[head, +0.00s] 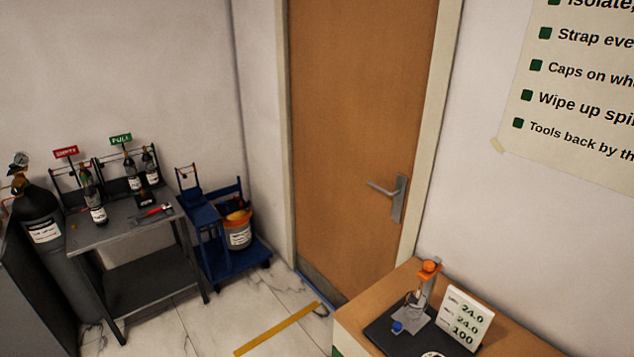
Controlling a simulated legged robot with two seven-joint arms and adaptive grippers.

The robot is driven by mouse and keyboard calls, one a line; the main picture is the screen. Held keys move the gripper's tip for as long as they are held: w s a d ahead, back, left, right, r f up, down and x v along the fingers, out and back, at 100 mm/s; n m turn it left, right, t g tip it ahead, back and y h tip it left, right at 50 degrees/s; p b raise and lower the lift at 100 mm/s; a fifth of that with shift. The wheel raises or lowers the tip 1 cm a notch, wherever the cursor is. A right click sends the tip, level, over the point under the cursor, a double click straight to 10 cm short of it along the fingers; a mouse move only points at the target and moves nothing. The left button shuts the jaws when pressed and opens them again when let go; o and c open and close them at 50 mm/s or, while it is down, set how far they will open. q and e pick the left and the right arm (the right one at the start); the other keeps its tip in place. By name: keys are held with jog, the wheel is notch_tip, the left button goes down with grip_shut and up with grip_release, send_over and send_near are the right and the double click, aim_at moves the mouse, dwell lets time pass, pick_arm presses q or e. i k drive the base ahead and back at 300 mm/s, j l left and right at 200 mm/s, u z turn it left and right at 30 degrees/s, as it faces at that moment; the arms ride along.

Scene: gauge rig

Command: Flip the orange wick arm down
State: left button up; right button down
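The gauge rig (417,303) stands on a dark mat at the lower right, on a wooden-topped bench. An orange part (430,267), which looks like the wick arm, sits at the top of the rig's grey upright. It is too small to tell its exact angle. A clear glass-like vessel shows below it, and a blue knob (397,327) is at the rig's foot. Neither of my grippers is in the head view.
A white card with numbers (466,317) stands right of the rig. The wooden bench top (512,345) runs along the lower right. A closed brown door (350,130) is behind. A blue cart (222,255) and a grey table with bottles (125,228) stand at left.

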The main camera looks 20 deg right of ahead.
aim_at(427, 272)
jog(key=k+z, duration=0.15)
jog(key=z, duration=1.05)
